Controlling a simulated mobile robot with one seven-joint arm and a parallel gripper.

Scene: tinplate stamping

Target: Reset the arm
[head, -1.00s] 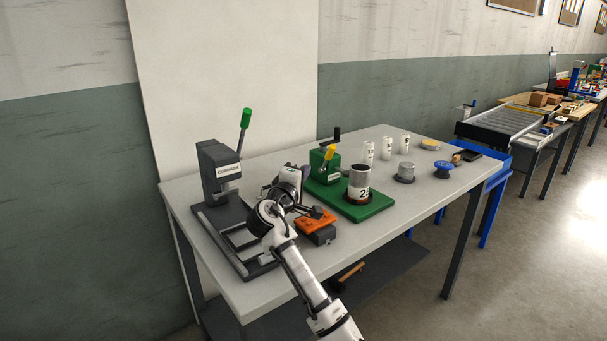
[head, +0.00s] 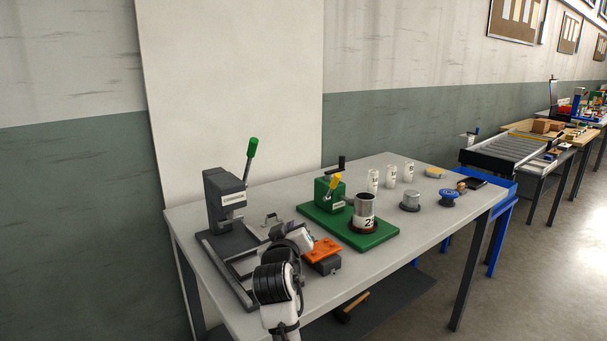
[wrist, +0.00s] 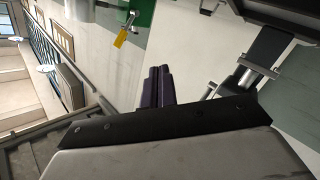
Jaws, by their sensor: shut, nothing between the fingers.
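My arm (head: 275,283) reaches up over the front edge of the grey worktable (head: 275,205), with its joints folded. In the head view the gripper end is partly hidden behind the wrist, left of the orange block. In the wrist view my gripper (wrist: 159,86) shows as two dark fingers close together, with nothing between them.
A dark press with a green-tipped lever (head: 225,200) stands at left. An orange-topped block (head: 322,250) lies close to my wrist. A green-based machine (head: 375,238) holds a can numbered 2-something (head: 365,212). White cylinders (head: 391,175) stand behind.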

